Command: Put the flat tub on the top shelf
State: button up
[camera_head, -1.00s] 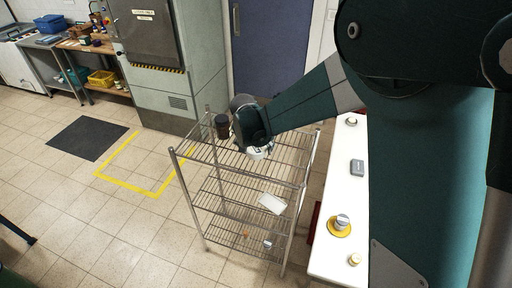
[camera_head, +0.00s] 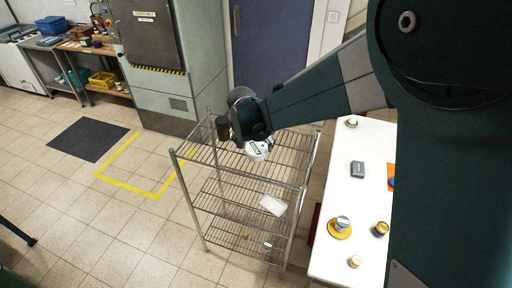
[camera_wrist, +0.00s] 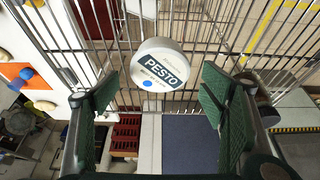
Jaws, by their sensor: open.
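The flat tub (camera_head: 258,151) is white with a dark PESTO label and a blue dot, which show in the wrist view (camera_wrist: 160,65). It appears to rest on the wire top shelf (camera_head: 205,154) of the metal rack. My gripper (camera_wrist: 157,82) is open. Its two green fingers stand apart at the near side of the tub in the wrist view, with the tub beyond and between them, and neither seems to touch it. In the head view my gripper (camera_head: 247,122) is just behind the tub, and its fingers are mostly hidden.
A dark cylinder (camera_head: 222,127), perhaps a jar, shows beside my gripper. A white tray-like thing (camera_head: 271,205) lies on a lower shelf. The white table (camera_head: 335,262) at right holds a grey box (camera_head: 357,169) and several jars. The shelf's front wires look clear.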

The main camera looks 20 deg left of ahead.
jog(key=v, duration=0.8)
dwell(0.7)
jog(key=shift+d, duration=0.1)
jog(key=s+d+r, duration=0.2)
jog(key=d+r, duration=0.1)
jog(key=d, duration=0.7)
jog(key=s+d+r, duration=0.3)
jog(key=d+r, duration=0.1)
jog(key=d, duration=0.5)
jog(key=s+d+r, duration=0.2)
jog(key=d+r, duration=0.1)
jog(key=d, duration=0.7)
jog(key=s+d+f+t, duration=0.1)
jog(key=s+d+t, duration=0.1)
jog(key=s+d, duration=1.5)
jog(key=d, duration=0.2)
jog(key=shift+s+d+f+t, duration=0.3)
jog(key=shift+d+f, duration=0.1)
